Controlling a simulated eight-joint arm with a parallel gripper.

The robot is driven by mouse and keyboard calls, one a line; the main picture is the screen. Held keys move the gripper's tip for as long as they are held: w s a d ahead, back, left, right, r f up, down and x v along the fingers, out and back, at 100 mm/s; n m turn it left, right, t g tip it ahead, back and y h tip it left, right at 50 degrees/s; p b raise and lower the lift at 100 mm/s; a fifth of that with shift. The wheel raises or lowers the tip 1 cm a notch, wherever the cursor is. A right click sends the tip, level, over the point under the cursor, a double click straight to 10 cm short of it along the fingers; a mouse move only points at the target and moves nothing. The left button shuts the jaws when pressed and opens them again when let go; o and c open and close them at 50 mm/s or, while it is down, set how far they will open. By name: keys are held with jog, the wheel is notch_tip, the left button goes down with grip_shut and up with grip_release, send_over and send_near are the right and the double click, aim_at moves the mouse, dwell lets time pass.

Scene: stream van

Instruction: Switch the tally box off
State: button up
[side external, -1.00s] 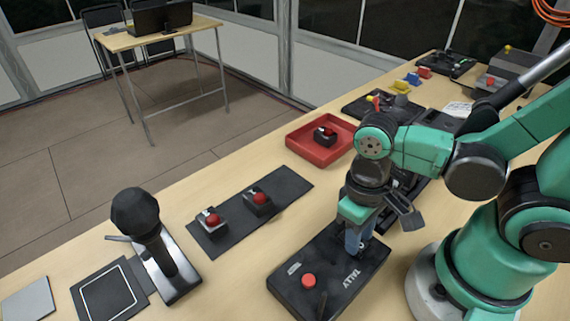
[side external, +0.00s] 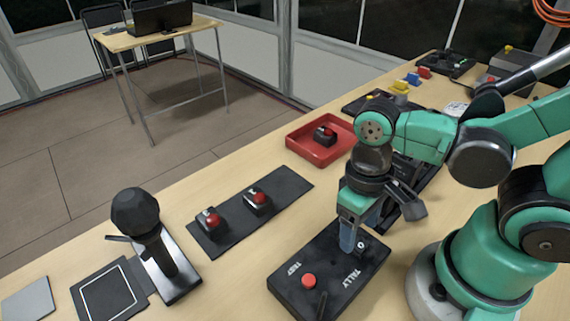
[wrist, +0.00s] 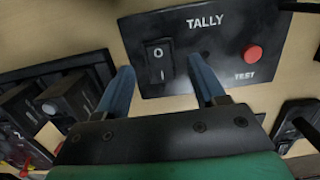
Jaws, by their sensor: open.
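The tally box (side external: 335,297) is a black panel lettered TALLY and TEST, lying on the table below my gripper. In the wrist view its rocker switch (wrist: 160,62) shows an O mark and an I mark; I cannot tell which half is pressed in. A red TEST button (wrist: 253,53) sits apart from the switch, and a small dark knob stands between them. My gripper (wrist: 160,72) is open and empty, its two blue fingers reaching to either side of the switch. Whether they touch the panel is unclear. In the side view my gripper (side external: 352,238) covers part of the box.
A black strip (side external: 228,230) with two red-button units lies left of the box. A microphone (side external: 138,215) stands on a base further left. A red tray (side external: 302,149) with another button unit is behind. More dark equipment lies behind my gripper. Bare table fronts the strip.

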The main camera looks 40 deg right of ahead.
jog(key=shift+w+r, duration=0.15)
jog(key=shift+r, duration=1.85)
jog(key=w+d+r+t, duration=0.4)
jog(key=w+t, duration=0.4)
jog(key=w, duration=0.2)
jog(key=shift+d+r, duration=0.2)
jog(key=shift+d, duration=0.25)
